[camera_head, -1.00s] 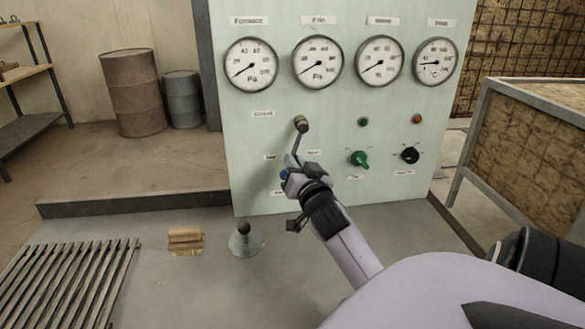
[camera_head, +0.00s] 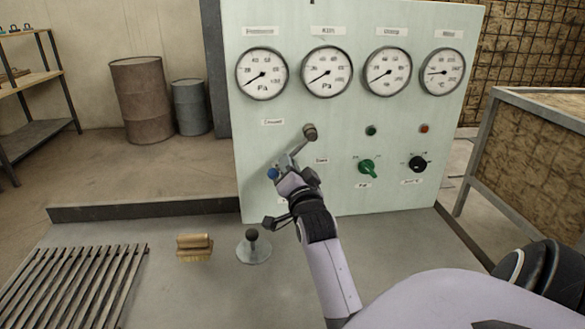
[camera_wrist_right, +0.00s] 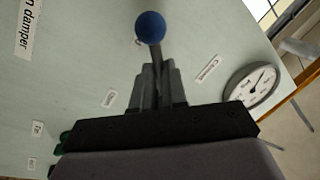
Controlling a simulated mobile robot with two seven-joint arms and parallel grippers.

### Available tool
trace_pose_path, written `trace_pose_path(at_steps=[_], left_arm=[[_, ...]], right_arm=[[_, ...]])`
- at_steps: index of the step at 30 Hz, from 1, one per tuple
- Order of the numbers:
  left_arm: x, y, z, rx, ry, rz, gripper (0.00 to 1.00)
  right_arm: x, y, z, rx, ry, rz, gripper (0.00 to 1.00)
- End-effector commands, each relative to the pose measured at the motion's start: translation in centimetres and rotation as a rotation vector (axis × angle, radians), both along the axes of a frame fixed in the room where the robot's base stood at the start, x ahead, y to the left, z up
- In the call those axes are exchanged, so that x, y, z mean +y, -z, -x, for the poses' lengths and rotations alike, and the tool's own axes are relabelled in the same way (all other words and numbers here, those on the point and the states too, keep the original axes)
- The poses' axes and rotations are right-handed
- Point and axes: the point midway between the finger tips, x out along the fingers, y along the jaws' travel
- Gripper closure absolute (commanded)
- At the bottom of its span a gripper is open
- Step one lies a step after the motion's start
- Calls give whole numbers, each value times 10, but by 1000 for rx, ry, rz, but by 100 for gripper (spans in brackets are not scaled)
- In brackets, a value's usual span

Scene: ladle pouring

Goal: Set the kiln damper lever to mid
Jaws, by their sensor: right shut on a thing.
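The kiln damper lever (camera_head: 298,148) is a grey arm on a round pivot (camera_head: 310,132) on the pale green panel. It points down and to the left and ends in a blue knob (camera_head: 272,174). My right gripper (camera_head: 285,175) is shut on the lever close to the knob. In the right wrist view the fingers (camera_wrist_right: 157,75) close around the lever, and the blue knob (camera_wrist_right: 150,27) sticks out past them. A "Closed" label (camera_head: 272,122) is to the upper left of the pivot; another label (camera_head: 321,160) is to its lower right. My left gripper is not in view.
Gauges (camera_head: 326,77) line the panel's top. A green knob (camera_head: 367,167) and a black knob (camera_head: 417,164) are right of the lever. A brush (camera_head: 194,247), a small cone-based object (camera_head: 254,250) and a slatted grate (camera_head: 75,285) lie on the grey surface in front.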

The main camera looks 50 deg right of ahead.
Motion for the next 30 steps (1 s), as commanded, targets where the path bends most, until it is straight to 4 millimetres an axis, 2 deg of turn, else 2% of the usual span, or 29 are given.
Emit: trace_pose_path(at_steps=[15,16,18,30], left_arm=[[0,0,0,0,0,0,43],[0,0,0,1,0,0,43],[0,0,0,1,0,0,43],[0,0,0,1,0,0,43]], right_arm=[[0,-3,-1,-17,0,-15,100],[0,-3,-1,-17,0,-15,84],[0,-3,-1,-16,1,-14,62],[1,-1,-1,-14,1,-15,62]])
